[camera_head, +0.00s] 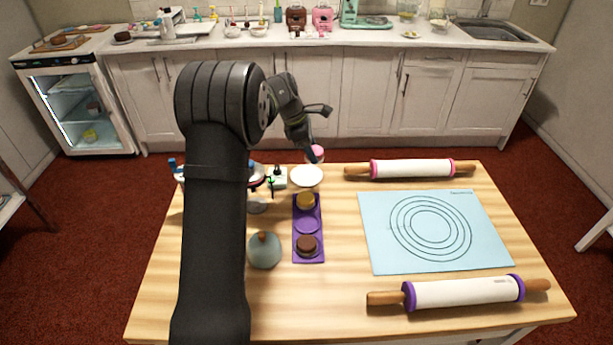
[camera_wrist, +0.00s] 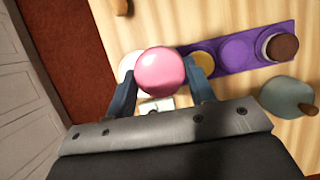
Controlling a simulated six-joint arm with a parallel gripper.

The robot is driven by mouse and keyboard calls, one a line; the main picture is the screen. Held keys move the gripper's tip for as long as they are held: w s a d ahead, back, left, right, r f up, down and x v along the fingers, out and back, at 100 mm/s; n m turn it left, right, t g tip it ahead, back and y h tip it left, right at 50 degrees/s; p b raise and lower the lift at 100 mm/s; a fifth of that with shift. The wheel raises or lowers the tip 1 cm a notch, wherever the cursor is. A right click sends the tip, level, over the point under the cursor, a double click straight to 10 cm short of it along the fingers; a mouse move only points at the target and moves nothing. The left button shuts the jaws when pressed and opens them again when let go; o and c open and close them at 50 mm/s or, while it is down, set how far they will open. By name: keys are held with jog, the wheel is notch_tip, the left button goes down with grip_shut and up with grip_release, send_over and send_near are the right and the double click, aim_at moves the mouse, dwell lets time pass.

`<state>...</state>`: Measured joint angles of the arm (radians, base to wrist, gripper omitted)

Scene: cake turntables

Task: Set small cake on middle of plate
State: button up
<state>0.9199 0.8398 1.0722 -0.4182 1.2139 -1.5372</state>
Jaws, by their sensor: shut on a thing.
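A small round pink cake (camera_wrist: 161,72) is between the fingers of my gripper (camera_wrist: 163,84) in the wrist view. My gripper is shut on it. In the head view the pink cake (camera_head: 317,150) shows behind my gripper (camera_head: 313,155), near the table's back edge. A white plate (camera_head: 306,178) lies on the table just in front of the held cake in that view. In the wrist view the plate (camera_wrist: 126,66) is partly hidden by the cake. The cake appears raised above the table; its exact height over the plate I cannot tell.
A purple tray (camera_head: 321,222) holds a yellow cake (camera_head: 306,201) and a brown cake (camera_head: 307,244), with its middle place empty. A grey-green domed lid (camera_head: 264,252) stands left of it. Right are a blue mat (camera_head: 378,250) and two rolling pins (camera_head: 412,168), (camera_head: 462,293).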

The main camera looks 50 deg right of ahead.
jog(key=s+d+f+n, duration=0.1)
jog(key=s+d, duration=0.3)
jog(key=s, duration=0.1)
send_over(309, 175)
jog(key=w+a, duration=0.1)
jog(key=f, duration=0.7)
jog(key=shift+a+f, duration=0.2)
jog(key=shift+f+h, duration=0.3)
jog(key=shift+f, duration=1.65)
jog(key=shift+f, duration=0.1)
jog(key=o, duration=1)
jog(key=shift+o, duration=0.2)
